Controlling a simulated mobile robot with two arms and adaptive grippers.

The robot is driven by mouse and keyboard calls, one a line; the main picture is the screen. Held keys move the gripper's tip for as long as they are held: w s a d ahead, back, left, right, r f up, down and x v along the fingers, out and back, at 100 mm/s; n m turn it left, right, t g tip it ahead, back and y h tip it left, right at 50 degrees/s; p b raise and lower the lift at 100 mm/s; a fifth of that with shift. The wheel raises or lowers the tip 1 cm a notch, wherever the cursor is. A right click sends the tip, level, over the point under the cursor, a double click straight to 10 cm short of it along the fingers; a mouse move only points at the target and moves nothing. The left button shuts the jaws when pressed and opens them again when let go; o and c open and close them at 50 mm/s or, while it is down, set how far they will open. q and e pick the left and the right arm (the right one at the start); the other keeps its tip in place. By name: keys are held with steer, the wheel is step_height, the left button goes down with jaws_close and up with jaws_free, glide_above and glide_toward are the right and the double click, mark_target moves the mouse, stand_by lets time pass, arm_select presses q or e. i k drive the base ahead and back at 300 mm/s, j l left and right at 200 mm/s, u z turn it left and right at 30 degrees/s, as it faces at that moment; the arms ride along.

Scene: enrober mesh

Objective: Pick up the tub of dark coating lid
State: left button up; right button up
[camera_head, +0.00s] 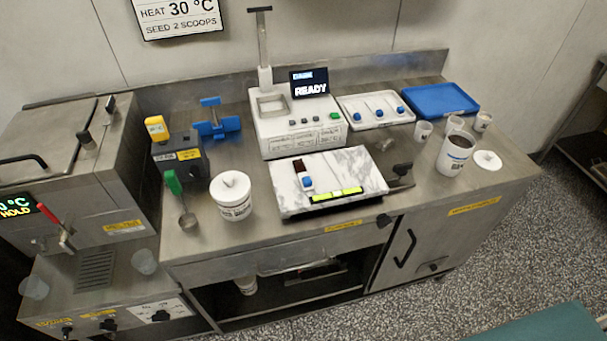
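An open white tub (455,156) with dark brown contents and a blue label mark stands on the right part of the steel counter. A round white lid (489,160) with a small knob lies flat on the counter just right of that tub. A second white tub (234,203), with a knobbed lid on it, stands on the left part of the counter; its contents are hidden. Neither of my grippers shows in the head view.
Small cups (482,122) stand behind the open tub, near a blue tray (440,100). A marble slab (330,182) and a machine reading READY (297,127) fill the middle. A ladle with a green handle (174,183) is at left. Bare counter lies right of the lid.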

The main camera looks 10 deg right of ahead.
mark_target(487, 161)
steer(key=z, duration=1.4)
